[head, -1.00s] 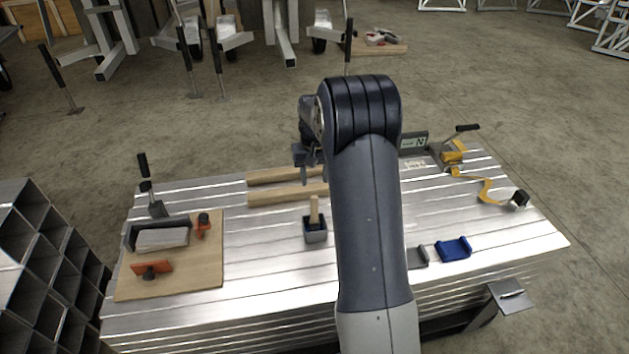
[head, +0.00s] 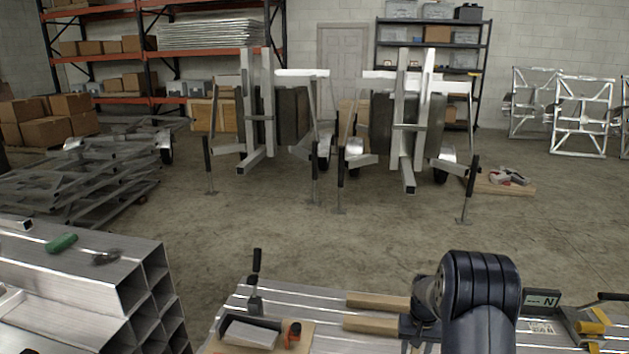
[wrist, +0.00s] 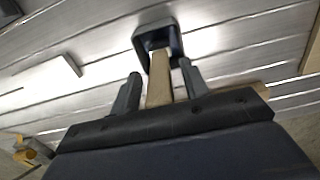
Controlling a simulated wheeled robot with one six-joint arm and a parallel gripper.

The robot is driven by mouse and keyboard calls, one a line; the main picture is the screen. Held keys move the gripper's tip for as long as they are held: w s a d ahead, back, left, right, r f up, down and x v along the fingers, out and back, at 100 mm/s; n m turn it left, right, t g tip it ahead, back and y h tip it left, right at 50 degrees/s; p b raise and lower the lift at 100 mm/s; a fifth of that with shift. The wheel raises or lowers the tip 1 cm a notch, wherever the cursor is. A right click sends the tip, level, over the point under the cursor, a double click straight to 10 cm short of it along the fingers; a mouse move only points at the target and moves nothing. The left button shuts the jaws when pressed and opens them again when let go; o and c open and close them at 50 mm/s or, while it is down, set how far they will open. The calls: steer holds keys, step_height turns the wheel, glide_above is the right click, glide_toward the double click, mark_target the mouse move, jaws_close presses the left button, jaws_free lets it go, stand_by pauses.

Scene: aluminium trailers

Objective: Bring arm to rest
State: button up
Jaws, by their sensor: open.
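My gripper (wrist: 160,70) is open in the wrist view, with its two dark fingers apart. A wooden handle (wrist: 159,84) shows between the fingers in the picture and leads to a small dark square holder (wrist: 142,36). I cannot tell how far the handle is from the fingers; neither finger visibly grips it. In the head view my arm (head: 478,290) is bent over the metal-topped stack at the lower right. My gripper there is small and mostly cut off or hidden by the arm.
Two wooden strips (head: 380,301) lie on the aluminium stack (head: 330,293). A board with a grey block (head: 250,333) and an orange clamp (head: 291,335) is on its left. A yellow ratchet strap (head: 590,322) is on the right. Open floor lies behind.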

steer(key=shift+r+p, duration=0.35)
steer(key=shift+r, duration=1.45)
